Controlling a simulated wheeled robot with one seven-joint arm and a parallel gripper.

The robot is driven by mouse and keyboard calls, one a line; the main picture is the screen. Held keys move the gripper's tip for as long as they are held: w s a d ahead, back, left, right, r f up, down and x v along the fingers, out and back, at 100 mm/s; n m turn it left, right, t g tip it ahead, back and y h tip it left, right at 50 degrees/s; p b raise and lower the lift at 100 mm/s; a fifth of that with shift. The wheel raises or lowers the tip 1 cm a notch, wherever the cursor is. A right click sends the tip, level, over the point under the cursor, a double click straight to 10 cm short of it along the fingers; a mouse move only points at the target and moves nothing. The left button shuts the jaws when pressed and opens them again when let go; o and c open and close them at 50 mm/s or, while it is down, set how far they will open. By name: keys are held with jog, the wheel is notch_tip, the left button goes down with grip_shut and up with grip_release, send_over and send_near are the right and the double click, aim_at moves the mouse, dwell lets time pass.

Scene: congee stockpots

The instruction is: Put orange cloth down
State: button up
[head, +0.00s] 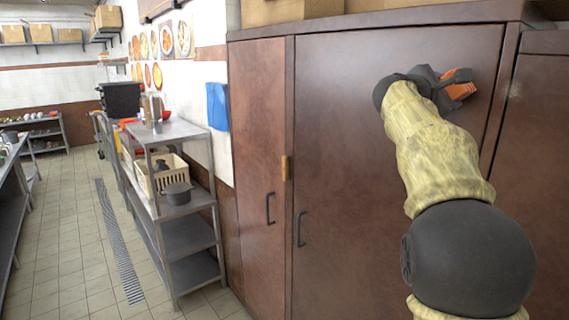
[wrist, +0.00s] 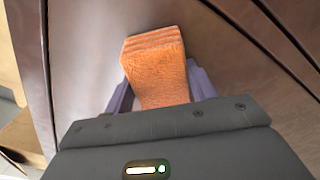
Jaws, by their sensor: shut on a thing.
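The orange cloth (wrist: 157,65) is a folded, layered, textured bundle in the wrist view, held between the purple-grey fingers of my gripper (wrist: 160,88). My gripper (head: 452,84) is shut on it. In the head view the orange cloth (head: 459,86) shows only in part, at the end of my raised arm. The gripper is in front of the upper part of a brown cabinet door. Whether the cloth touches the door cannot be told.
The tall brown cabinet (head: 345,130) fills the right, with cardboard boxes (head: 290,10) on top. A metal shelf unit (head: 180,232) holding a cream crate (head: 170,172) and a dark pot (head: 178,193) stands left of it. The tiled floor aisle (head: 75,240) is clear.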

jog(key=s+d+b, duration=0.1)
jog(key=s, duration=0.1)
jog(key=s+d, duration=0.2)
jog(key=s+d+b, duration=0.1)
jog(key=s+d, duration=0.1)
jog(key=shift+s+d+b, duration=0.1)
jog(key=shift+s+b, duration=0.25)
jog(key=shift+s, duration=0.05)
jog(key=shift+c, duration=0.4)
jog(key=shift+w+f, duration=0.1)
